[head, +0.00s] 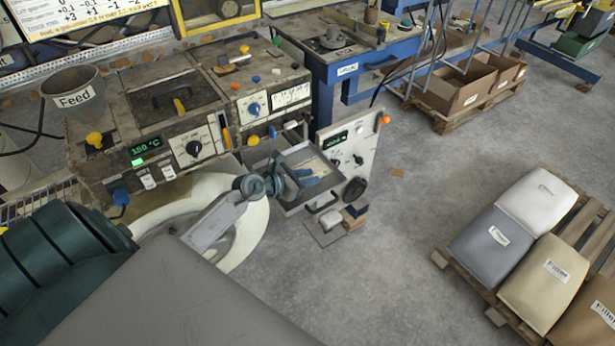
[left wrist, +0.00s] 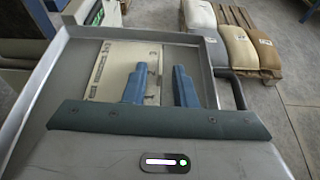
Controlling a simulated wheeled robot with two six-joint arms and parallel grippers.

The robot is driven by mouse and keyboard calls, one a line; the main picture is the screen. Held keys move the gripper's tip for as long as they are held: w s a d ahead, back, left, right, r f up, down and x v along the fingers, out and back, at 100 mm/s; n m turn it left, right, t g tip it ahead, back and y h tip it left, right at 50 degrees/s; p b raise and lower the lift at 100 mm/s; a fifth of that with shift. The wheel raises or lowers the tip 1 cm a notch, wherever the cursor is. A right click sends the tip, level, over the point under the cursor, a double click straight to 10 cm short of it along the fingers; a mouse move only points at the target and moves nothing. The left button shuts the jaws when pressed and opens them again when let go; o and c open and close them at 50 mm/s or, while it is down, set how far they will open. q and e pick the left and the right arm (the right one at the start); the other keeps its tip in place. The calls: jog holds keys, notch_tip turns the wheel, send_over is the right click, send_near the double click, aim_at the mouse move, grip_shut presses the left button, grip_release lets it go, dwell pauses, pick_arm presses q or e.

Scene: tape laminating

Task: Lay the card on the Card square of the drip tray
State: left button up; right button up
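The drip tray (head: 317,204) is a shallow grey metal tray, pulled out from the machine in the head view. Its raised rim (left wrist: 140,34) surrounds most of the left wrist view. A flat beige rectangle with dark marks (left wrist: 114,67) lies on its floor; I cannot tell whether this is the card, the Card square, or one on the other. My left gripper (head: 308,177) is over the tray. Its two blue fingers (left wrist: 160,88) are apart, with a clear gap and nothing visibly gripped. They hide part of the beige rectangle. My right gripper is not in view.
A control panel with a dark knob (head: 354,188) stands right beside the tray. The machine with the 150 °C display (head: 145,150) is behind and left. A pallet of filler sacks (head: 541,282) stands at the right. Grey floor lies clear between.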

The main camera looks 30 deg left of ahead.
pick_arm(q)
jog(key=shift+r, duration=0.1)
jog(key=shift+s+a+r, duration=0.1)
jog(key=shift+s, duration=0.05)
jog(key=v, duration=0.9)
jog(key=shift+s+a+r, duration=0.1)
jog(key=shift+s+a, duration=0.05)
jog(key=shift+s, duration=0.2)
jog(key=shift+v, duration=0.95)
